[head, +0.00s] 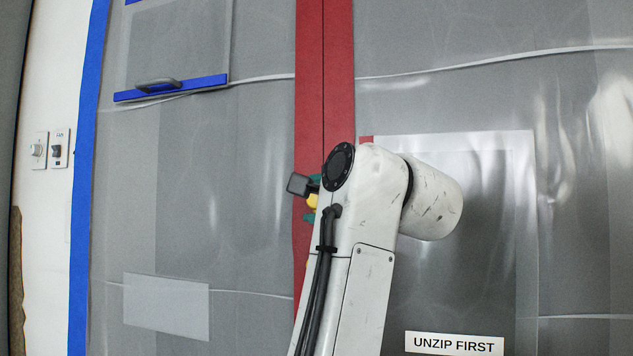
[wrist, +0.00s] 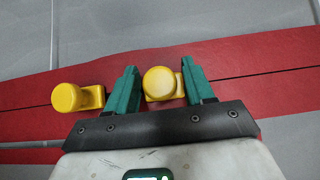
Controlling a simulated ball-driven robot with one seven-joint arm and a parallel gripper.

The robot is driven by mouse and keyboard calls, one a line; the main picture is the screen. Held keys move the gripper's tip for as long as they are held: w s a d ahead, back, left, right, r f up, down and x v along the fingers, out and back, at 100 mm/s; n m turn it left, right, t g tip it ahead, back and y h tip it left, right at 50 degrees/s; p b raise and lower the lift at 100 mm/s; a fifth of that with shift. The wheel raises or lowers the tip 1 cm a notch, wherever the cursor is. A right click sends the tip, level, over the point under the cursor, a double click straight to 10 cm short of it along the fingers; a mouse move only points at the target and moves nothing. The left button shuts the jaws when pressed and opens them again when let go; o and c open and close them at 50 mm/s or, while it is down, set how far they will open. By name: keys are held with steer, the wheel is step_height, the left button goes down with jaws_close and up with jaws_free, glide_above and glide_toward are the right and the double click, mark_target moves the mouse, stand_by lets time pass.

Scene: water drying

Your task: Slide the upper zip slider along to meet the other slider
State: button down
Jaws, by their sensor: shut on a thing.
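A red zip strip (head: 323,80) with a dark seam runs up the grey sheet. In the wrist view the strip (wrist: 270,65) runs across the picture. One yellow slider (wrist: 161,83) sits on the seam between my gripper's green fingers; it also shows in the head view (head: 312,202). My gripper (wrist: 159,66) is shut on this slider. A second yellow slider (wrist: 75,97) stands just outside the left finger, which lies between the two.
A clear panel (head: 527,230) labelled "UNZIP FIRST" (head: 454,344) is right of the strip, partly behind my arm. A blue-edged flap with a handle (head: 157,84) hangs at upper left. Wall switches (head: 59,148) are at far left. The strip above my gripper is clear.

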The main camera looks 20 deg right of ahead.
steer(key=shift+f, duration=0.65)
steer(key=c, duration=0.8)
jaws_free()
steer(key=shift+o, duration=0.2)
steer(key=shift+s, duration=0.1)
steer(key=s+d+b, duration=0.1)
steer(key=s, duration=0.9)
steer(key=shift+s+d, duration=0.25)
steer(key=shift+d, duration=0.1)
